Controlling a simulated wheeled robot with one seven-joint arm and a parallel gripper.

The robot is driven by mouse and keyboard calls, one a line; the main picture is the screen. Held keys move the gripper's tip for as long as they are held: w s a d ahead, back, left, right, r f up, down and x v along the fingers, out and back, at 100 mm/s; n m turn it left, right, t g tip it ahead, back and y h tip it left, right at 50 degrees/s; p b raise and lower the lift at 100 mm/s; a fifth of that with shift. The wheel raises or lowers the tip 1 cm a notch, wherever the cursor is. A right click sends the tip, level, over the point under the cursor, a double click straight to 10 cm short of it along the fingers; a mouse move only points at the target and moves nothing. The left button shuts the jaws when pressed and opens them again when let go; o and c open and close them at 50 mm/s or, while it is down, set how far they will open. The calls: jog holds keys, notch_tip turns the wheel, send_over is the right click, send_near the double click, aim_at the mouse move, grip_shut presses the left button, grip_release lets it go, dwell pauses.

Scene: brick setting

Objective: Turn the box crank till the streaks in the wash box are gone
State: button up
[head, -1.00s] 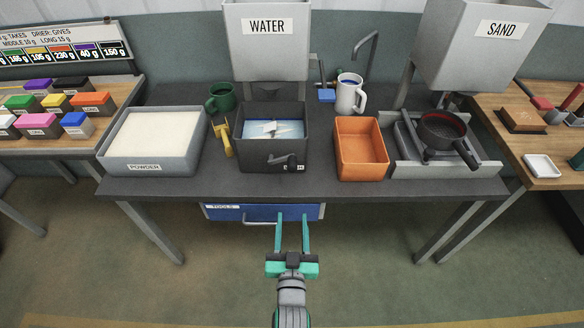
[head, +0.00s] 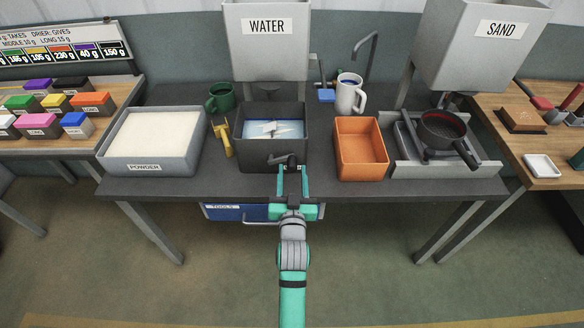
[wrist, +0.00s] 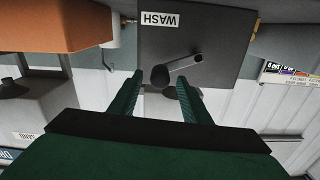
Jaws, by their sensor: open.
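The wash box (head: 243,155) is a dark grey open box at the middle of the bench, under the WATER tank. Pale streaks (head: 270,128) show across the blue water inside it. The box crank (head: 284,159) is a dark handle on the front wall; the wrist view shows its arm and round knob (wrist: 161,76) near the WASH label. My gripper (head: 292,170) is open and empty, just in front of the crank. In the wrist view the fingers (wrist: 160,88) stand apart on either side of the knob, and I cannot tell whether they touch it.
A powder tray (head: 150,167) stands left of the box, with a yellow tool (head: 223,138) between. An orange bin (head: 361,150) stands close on the right. A blue tools drawer (head: 232,212) is under the bench top. The floor in front is clear.

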jog(key=shift+w, duration=1.25)
grip_shut()
jog(key=shift+a+r, duration=0.1)
jog(key=shift+a, duration=0.1)
